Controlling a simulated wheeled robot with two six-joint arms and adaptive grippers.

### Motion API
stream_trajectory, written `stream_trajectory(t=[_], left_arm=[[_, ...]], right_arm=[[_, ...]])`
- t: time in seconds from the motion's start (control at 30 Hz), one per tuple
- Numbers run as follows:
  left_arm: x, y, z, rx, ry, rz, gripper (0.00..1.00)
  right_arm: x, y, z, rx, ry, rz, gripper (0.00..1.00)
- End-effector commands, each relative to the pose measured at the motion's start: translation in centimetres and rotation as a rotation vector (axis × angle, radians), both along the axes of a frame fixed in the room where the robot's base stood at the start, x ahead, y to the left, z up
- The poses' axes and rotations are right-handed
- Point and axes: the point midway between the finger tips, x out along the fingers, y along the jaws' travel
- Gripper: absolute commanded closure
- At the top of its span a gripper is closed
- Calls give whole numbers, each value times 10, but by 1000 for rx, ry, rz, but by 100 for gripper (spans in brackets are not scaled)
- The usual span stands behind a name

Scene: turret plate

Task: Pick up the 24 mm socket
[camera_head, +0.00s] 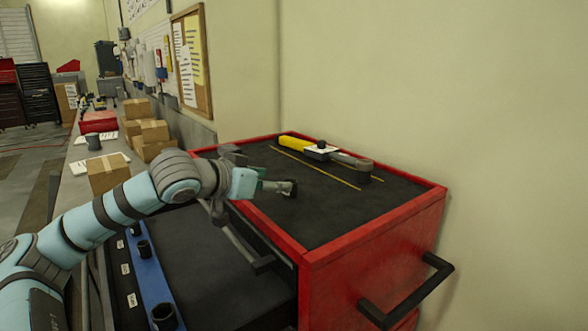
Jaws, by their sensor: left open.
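A blue rail (152,278) lies in the open drawer (215,265) at lower left. Dark sockets stand along it: a large one (163,316) at the near end, a smaller one (143,249) further back and another (135,230) behind it. White labels beside them are too small to read, so I cannot tell which is the 24 mm socket. My left gripper (290,187) is open, above the left part of the cabinet's black top, apart from the sockets. Nothing shows between its fingers. My right gripper is out of view.
The red cabinet (375,242) has a raised rim and a black side handle (408,293). A yellow-handled tool (295,144) lies at the back of its top, near yellow lines. Cardboard boxes (108,174) stand on the bench at left. The top's front is clear.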

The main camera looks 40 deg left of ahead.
Motion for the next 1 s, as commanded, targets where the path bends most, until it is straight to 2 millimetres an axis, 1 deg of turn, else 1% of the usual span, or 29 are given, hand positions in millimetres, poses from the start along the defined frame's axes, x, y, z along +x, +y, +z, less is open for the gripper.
stream_trajectory(t=[0.03,0.07,0.1,0.2,0.43,0.57,0.63,0.7,0.9,0.93,1.0], left_arm=[[5,-3,12,0,4,-14,47],[9,-7,9,-4,6,-31,47],[11,1,8,-2,-9,-12,47],[19,8,2,3,-18,6,47],[33,6,-8,4,-16,3,47],[53,7,-15,1,-15,3,47],[64,9,-21,2,-16,4,47],[71,9,-25,6,-15,2,47],[73,9,-29,12,-13,2,47],[73,9,-29,12,-13,2,48],[73,9,-29,12,-13,2,59]], right_arm=[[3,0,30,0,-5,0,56],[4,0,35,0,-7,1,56],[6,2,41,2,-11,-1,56],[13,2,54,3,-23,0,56],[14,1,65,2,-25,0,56],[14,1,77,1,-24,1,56],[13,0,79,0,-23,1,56],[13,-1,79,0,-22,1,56],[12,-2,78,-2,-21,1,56],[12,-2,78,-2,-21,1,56],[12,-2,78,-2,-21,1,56]])
